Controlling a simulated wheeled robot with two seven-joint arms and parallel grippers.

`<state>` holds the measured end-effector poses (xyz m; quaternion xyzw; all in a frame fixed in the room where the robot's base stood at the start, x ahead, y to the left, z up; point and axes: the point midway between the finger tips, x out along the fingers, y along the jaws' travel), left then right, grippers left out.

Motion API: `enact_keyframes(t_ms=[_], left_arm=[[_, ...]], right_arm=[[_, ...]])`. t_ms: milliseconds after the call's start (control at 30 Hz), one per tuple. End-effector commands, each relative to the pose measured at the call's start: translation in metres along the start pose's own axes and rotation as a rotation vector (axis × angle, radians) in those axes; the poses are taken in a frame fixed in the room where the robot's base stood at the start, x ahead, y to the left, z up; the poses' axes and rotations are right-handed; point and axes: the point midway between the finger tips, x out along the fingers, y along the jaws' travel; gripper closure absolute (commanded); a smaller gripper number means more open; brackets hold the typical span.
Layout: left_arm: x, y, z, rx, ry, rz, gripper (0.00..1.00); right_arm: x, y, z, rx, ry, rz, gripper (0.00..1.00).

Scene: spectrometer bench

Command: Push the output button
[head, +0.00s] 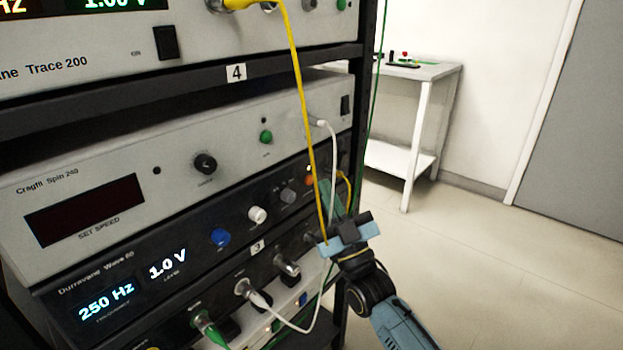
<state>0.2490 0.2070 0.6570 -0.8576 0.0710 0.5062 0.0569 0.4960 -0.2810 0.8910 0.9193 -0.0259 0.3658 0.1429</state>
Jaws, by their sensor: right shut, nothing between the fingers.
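The Durravane Wave 60 unit (140,262) is a dark panel low in the rack, with displays reading 250 Hz and 1.0 V. It carries a blue knob (220,237), a white knob (257,214) and a grey knob (288,196). A small orange-red spot (310,181) shows at the panel's right end; it may be the output button, but I can read no label there. My right gripper (330,196) is shut and empty, its fingers pointing at this right end. The fingers partly hide the panel, and I cannot tell whether they touch it. My left gripper is out of view.
A yellow cable (296,75) hangs down in front of the panels beside my right gripper. A white cable (333,160) loops past it too. The Cragfil Spin 240 unit (110,175) sits above. Open floor (500,260) and a side table (425,72) lie to the right.

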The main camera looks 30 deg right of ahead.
Motion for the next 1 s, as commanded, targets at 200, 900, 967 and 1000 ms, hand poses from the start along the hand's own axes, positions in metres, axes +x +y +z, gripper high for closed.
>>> enact_keyframes(t_ms=[200, 900, 967, 1000], left_arm=[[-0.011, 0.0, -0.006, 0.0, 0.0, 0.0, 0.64], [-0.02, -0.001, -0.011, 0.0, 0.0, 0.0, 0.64], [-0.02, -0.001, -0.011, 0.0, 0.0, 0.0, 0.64], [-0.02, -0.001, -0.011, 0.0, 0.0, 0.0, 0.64]], right_arm=[[-0.015, 0.013, -0.013, -0.002, -0.001, -0.001, 1.0], [-0.037, 0.026, -0.027, 0.001, -0.006, -0.003, 1.0], [-0.038, 0.023, -0.024, 0.006, -0.03, -0.012, 1.0], [-0.04, 0.02, -0.021, 0.012, -0.059, -0.023, 1.0]])
